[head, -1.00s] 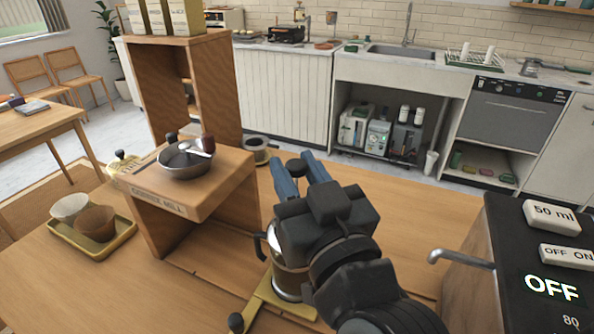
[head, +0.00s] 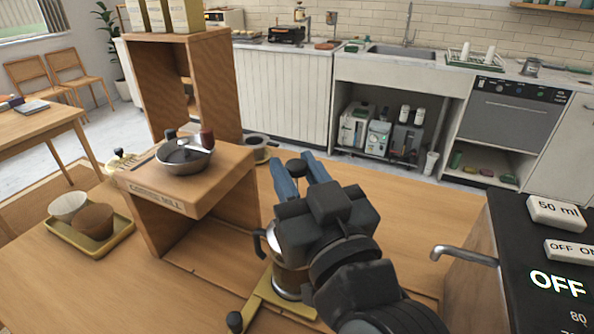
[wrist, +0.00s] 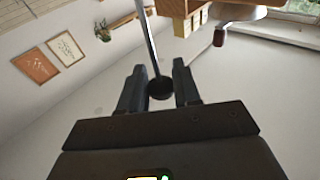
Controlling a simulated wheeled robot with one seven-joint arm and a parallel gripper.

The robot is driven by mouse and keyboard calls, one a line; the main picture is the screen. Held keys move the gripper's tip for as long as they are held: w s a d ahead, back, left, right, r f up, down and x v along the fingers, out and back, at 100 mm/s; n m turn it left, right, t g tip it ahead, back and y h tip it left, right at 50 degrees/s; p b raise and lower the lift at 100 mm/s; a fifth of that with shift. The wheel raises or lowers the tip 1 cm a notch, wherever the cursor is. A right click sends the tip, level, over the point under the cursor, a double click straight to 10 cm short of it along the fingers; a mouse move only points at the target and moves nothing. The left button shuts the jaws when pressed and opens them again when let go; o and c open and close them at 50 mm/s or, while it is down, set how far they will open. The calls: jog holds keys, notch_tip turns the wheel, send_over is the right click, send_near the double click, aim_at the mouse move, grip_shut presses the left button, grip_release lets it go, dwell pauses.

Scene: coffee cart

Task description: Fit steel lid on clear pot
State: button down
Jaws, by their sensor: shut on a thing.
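The clear pot (head: 290,277) stands upright on a yellow stand (head: 262,306) in the head view. It has a black handle on its left and brown contents low down. My gripper (head: 297,170) rises over the pot and is shut on a black knob (head: 297,164). In the wrist view the knob (wrist: 160,90) sits between my fingertips (wrist: 158,88), with a thin steel rod (wrist: 150,40) running from it. I take the knob and rod as part of the steel lid. The lid's plate is hidden behind my gripper, so I cannot tell whether it touches the pot's rim.
A wooden coffee mill stand (head: 222,200) with a steel bowl (head: 182,162) is left of the pot. A yellow tray (head: 122,240) with two cups lies further left. A black machine (head: 535,270) with a spout is at right. Bare table (head: 400,215) lies between.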

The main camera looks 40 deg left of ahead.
jog(key=shift+f, duration=0.2)
jog(key=c, duration=1.1)
grip_release()
jog(key=shift+b+v, duration=2.15)
jog(key=shift+v, duration=3.35)
